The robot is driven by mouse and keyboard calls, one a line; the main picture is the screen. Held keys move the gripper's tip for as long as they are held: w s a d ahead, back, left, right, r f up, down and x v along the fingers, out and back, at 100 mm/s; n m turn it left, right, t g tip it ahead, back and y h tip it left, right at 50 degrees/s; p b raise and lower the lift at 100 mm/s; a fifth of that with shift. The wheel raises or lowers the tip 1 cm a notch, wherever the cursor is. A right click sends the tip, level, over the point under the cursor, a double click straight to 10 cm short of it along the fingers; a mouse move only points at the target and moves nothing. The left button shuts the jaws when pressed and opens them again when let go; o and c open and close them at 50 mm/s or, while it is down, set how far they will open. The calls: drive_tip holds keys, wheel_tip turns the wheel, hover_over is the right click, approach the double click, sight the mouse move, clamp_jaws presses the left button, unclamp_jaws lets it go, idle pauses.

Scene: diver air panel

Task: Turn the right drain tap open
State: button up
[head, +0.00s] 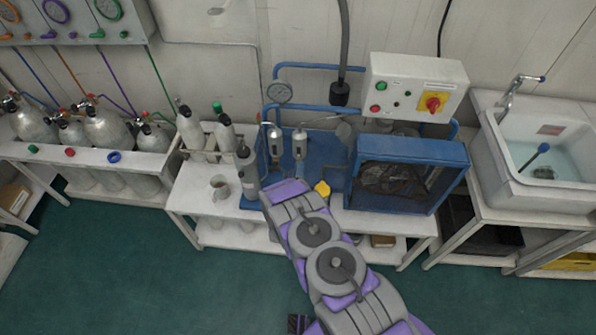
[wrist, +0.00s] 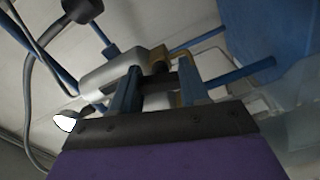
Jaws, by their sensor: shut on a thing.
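Two silver filter cylinders stand side by side on the blue compressor frame in the head view, the left one (head: 275,142) and the right one (head: 299,144). My arm reaches up to their lower ends and hides the drain taps there. In the wrist view, a silver cylinder (wrist: 112,72) lies just beyond the fingers. My gripper (wrist: 160,78) is shut on a small dark part at the cylinder's end, which looks like the right drain tap (wrist: 160,68). The fingers hide much of it, so its turn angle cannot be told.
A blue-framed fan unit (head: 410,175) stands right of the cylinders, below a control box (head: 415,85). A dark grey bottle (head: 247,172) and a metal cup (head: 219,187) are close on the left. A yellow piece (head: 322,189) is beside my arm.

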drive_tip(key=shift+a+n, duration=0.25)
drive_tip(key=shift+n, duration=0.35)
drive_tip(key=shift+f+n, duration=0.1)
drive_tip(key=shift+n, duration=0.2)
drive_tip(key=o, duration=1.1)
drive_tip(key=shift+a, duration=0.15)
drive_tip(key=shift+c, duration=0.2)
drive_tip(key=shift+s+d, duration=0.1)
drive_tip(key=shift+d, duration=0.15)
drive_tip(key=s+p, duration=0.3)
drive_tip(key=s, duration=1.4)
drive_tip(key=shift+a, duration=0.45)
